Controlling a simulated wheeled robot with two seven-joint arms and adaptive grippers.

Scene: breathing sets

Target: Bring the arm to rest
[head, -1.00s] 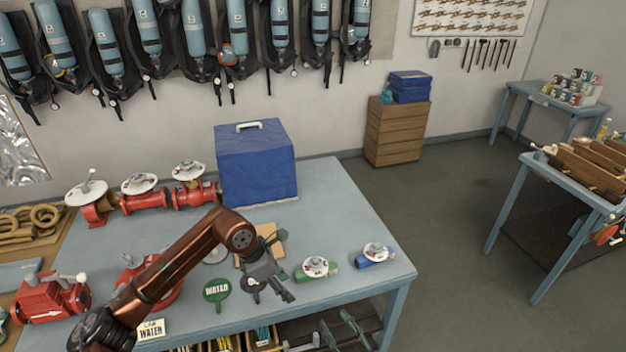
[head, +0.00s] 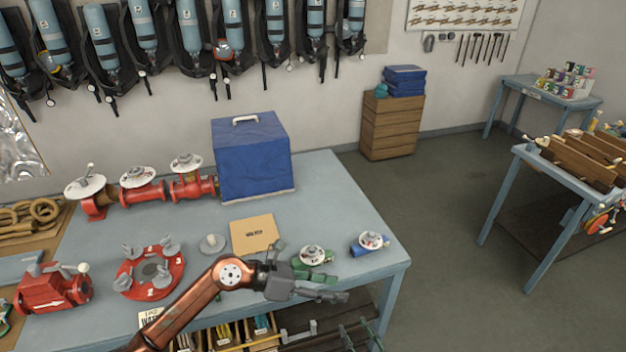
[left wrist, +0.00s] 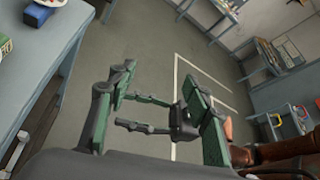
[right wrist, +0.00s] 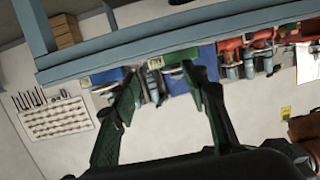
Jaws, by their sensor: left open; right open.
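My left gripper (head: 338,288) is in the head view, over the front edge of the workbench (head: 330,190). Its fingers are apart with nothing between them. In the left wrist view its open fingers (left wrist: 158,80) stand above bare floor. My right gripper shows in the right wrist view with its fingers (right wrist: 160,78) spread and empty, below the edge of a blue table. The left arm hides part of the bench front. The left gripper overlaps a green cylinder with a white handwheel (head: 313,254) in the picture; I cannot tell if they touch.
A blue covered box (head: 252,160), red valves (head: 143,190), a red flange (head: 150,272), a tan card (head: 254,234) and a blue cylinder (head: 370,245) are on the bench. A shelf with bins lies below. Open floor (head: 440,240) lies to the right.

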